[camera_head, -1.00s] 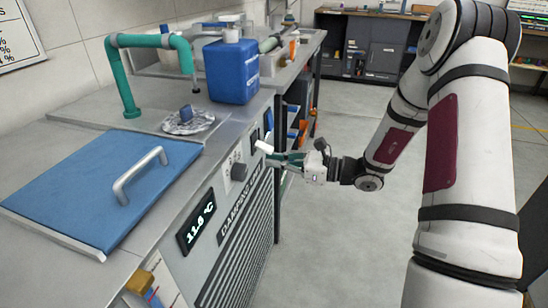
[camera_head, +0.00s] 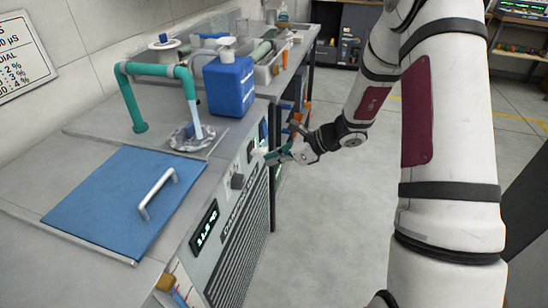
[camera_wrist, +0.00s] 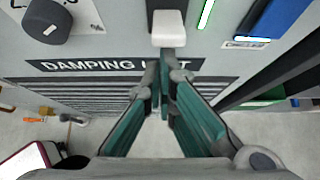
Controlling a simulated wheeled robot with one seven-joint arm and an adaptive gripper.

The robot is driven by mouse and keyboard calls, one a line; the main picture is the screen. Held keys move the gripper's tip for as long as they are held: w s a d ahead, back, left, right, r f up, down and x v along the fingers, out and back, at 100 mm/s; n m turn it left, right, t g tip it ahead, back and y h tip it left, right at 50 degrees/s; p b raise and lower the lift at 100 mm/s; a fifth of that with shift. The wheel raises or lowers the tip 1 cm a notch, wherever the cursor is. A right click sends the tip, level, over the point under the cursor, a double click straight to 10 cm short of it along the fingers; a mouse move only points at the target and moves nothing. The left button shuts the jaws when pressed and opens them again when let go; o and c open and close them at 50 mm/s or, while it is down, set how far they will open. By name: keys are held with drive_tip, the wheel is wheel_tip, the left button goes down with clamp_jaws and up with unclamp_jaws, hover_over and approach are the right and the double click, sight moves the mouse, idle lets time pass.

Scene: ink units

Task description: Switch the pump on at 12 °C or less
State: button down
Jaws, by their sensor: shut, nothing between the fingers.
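The damping unit's temperature display (camera_head: 204,228) sits on the front panel; it seems to read about 11.5 °C. A white switch lever (camera_wrist: 167,28) sticks out of the panel above the "DAMPING UNIT" label. A green light (camera_wrist: 205,14) glows beside it. My gripper (camera_wrist: 165,78) is shut and empty, its fingertips just below the lever; whether they touch it I cannot tell. In the head view, my gripper (camera_head: 272,157) is at the panel's far end. A pale stream (camera_head: 196,121) runs from the green pipe (camera_head: 155,69) down to the drain (camera_head: 189,137).
A dark knob (camera_wrist: 46,20) is left of the lever. A blue lid (camera_head: 112,200) with a metal handle covers the near top. A blue canister (camera_head: 229,86) stands behind the drain. The floor (camera_head: 320,220) right of the unit is clear.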

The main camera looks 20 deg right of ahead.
drive_tip(key=shift+r, duration=0.15)
drive_tip(key=shift+r+p, duration=0.6)
drive_tip(key=shift+r, duration=0.15)
drive_tip(key=shift+w+a, duration=0.1)
